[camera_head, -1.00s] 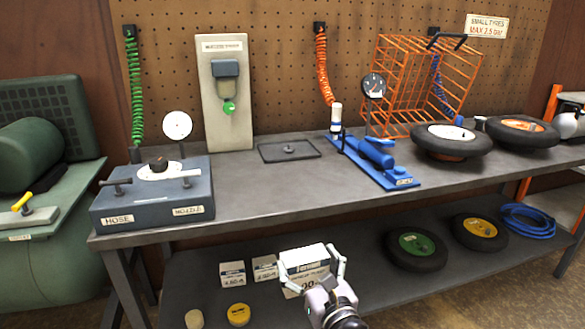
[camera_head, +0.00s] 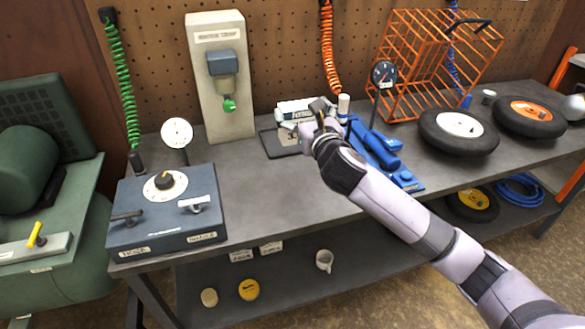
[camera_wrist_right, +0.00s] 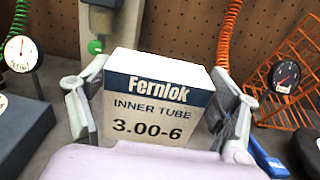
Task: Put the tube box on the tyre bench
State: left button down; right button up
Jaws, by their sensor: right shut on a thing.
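The tube box (camera_wrist_right: 155,105), white with a dark blue band and marked "Fernlok INNER TUBE 3.00-6", is between the fingers of my right gripper (camera_wrist_right: 160,110), which is shut on it. In the head view the box (camera_head: 296,108) is over the back of the tyre bench (camera_head: 262,190), near the dark flat tray (camera_head: 284,146). My right gripper (camera_head: 318,112) hides part of it, and I cannot tell whether the box touches the bench. My left gripper is not in view.
A blue bead tool (camera_head: 378,150) and a gauge (camera_head: 384,74) stand just right of the box. Tyres (camera_head: 458,130) and an orange cage (camera_head: 425,60) are at the right. Bare bench lies between the hose box and my arm.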

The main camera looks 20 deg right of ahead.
jog(key=shift+w+d+r, duration=0.1)
jog(key=shift+w+r, duration=0.25)
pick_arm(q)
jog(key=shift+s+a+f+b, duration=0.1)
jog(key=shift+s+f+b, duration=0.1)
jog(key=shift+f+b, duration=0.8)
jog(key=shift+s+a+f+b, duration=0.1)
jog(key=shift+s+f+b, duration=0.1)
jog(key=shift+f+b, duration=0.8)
pick_arm(e)
jog(key=shift+s+f, duration=0.2)
jog(key=shift+f, duration=9.5)
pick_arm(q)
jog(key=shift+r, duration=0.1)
pick_arm(e)
jog(key=shift+f, duration=0.15)
jog(key=o, duration=1.2)
jog(key=shift+o, duration=0.2)
